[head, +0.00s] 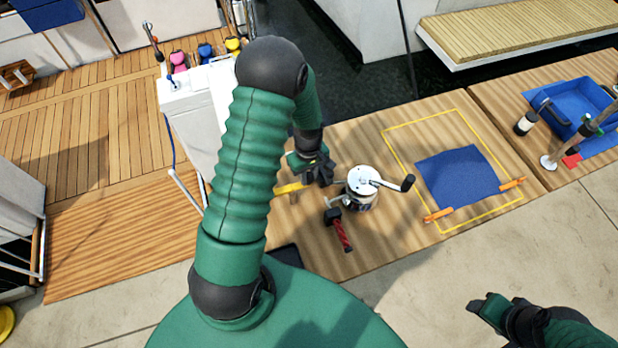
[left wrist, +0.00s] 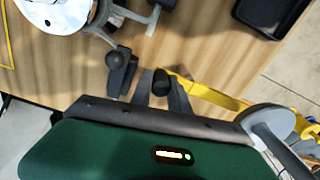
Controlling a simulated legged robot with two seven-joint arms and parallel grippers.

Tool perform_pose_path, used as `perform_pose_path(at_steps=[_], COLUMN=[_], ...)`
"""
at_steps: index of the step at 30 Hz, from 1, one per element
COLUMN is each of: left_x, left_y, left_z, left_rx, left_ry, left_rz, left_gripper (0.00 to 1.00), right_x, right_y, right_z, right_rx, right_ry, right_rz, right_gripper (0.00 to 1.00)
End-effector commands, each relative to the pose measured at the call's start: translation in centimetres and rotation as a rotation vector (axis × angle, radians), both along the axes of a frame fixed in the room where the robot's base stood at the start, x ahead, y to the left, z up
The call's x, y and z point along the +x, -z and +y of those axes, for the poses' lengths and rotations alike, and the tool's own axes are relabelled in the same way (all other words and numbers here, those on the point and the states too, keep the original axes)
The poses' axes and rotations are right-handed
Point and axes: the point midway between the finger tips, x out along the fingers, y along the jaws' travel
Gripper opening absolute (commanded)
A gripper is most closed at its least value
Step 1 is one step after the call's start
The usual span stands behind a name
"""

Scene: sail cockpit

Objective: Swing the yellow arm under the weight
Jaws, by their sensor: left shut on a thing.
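The yellow arm (head: 291,188) lies low over the wooden bench, just left of the silver winch (head: 362,180). In the left wrist view, the yellow arm (left wrist: 215,95) runs right from a dark upright knob (left wrist: 160,82). My left gripper (head: 315,173) is at the yellow arm's end; in the left wrist view (left wrist: 148,82) its fingers stand around the knob, shut on it. A grey disc on a rod (left wrist: 268,120) stands near the yellow arm's far part; I cannot tell whether it is the weight. My green left arm hides much in the head view. My right gripper (head: 488,308) is over the floor.
The winch's crank with a black knob (head: 407,183) sticks out right. A red-handled hammer (head: 340,230) lies in front of the winch. A blue cloth (head: 458,178) lies in a yellow outline. A blue tray (head: 577,105) is at the right.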

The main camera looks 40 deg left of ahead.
Motion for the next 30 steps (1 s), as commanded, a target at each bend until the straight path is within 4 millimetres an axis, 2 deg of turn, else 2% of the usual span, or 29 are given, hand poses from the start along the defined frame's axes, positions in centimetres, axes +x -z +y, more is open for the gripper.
perform_pose_path(at_steps=[8, 9, 13, 23, 26, 30], left_x=[0.2, 0.2, 0.2, 0.1, 0.3, 0.3], left_y=[0.0, 0.0, 0.0, -0.2, -1.2, -4.6], left_z=[0.0, 0.0, 0.0, 0.2, 0.2, 0.2], left_rx=[-0.001, -0.001, -0.001, 0.000, 0.002, 0.003], left_ry=[-0.021, -0.021, -0.020, -0.020, -0.020, -0.020], left_rz=[-0.002, -0.002, -0.002, -0.002, -0.005, -0.007], left_gripper=[0.00, 0.25, 0.42, 0.43, 0.43, 0.43], right_x=[0.0, 0.0, 0.0, 0.0, 0.0, 0.0], right_y=[0.0, 0.0, 0.0, 0.1, 0.2, 0.7], right_z=[0.0, 0.0, 0.0, 0.0, 0.0, 0.0], right_rx=[0.000, 0.000, 0.000, 0.000, 0.000, 0.000], right_ry=[0.000, 0.000, 0.000, 0.000, 0.000, 0.000], right_rz=[0.000, 0.000, 0.000, 0.000, 0.000, 0.000], right_gripper=[0.55, 0.55, 0.55, 0.55, 0.55, 0.55])
